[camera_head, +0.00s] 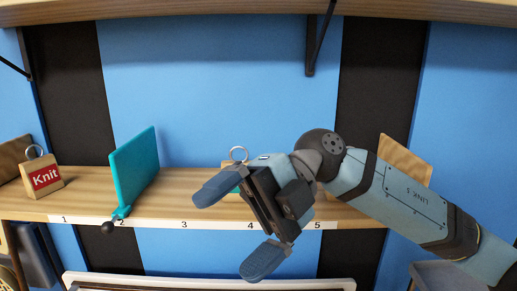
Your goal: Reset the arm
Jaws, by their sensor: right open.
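My right gripper (232,227) is in the middle right of the head view, in front of the wooden shelf near the labels 4 and 5. Its two blue fingers are spread apart, and I see nothing between them. My right arm (405,207) comes in from the lower right. My left gripper is not in this view.
The shelf (195,205) carries a wooden "Knit" tag (43,178) and a teal panel (135,172) near label 2. An object with a metal ring (239,154) is mostly hidden behind my gripper. A wooden board (406,160) stands behind my arm. Another shelf (240,10) hangs above.

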